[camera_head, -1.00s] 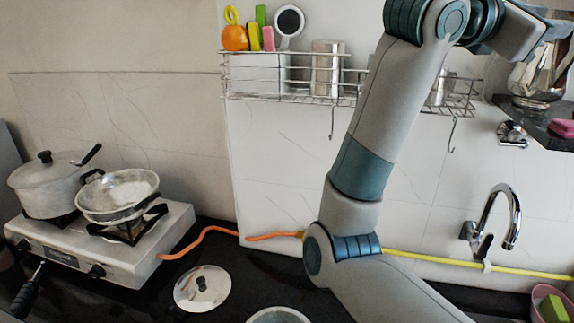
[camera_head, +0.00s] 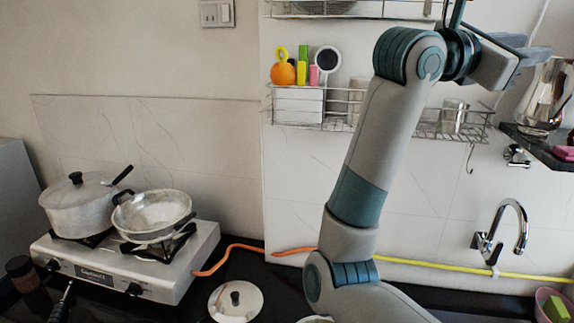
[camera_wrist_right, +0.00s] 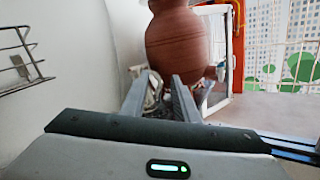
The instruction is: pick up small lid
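A small round silver lid (camera_head: 250,301) with a dark knob lies on the black counter, at the bottom of the head view, left of my right arm. My right gripper (camera_head: 541,55) is raised at the upper right of the head view, far from this lid. In the right wrist view its two fingers (camera_wrist_right: 158,79) stand apart with nothing held between them. A brown clay pot (camera_wrist_right: 176,42) stands beyond the fingertips, its top cut off by the frame. My left gripper is not in view.
A stove (camera_head: 160,281) holds a lidded pot (camera_head: 78,210) and a pan (camera_head: 150,216) at the left. A wire rack (camera_head: 340,108) hangs on the wall behind my arm. A tap (camera_head: 515,225), a shiny metal jug (camera_head: 548,95) and a pink bowl (camera_head: 543,297) are at the right.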

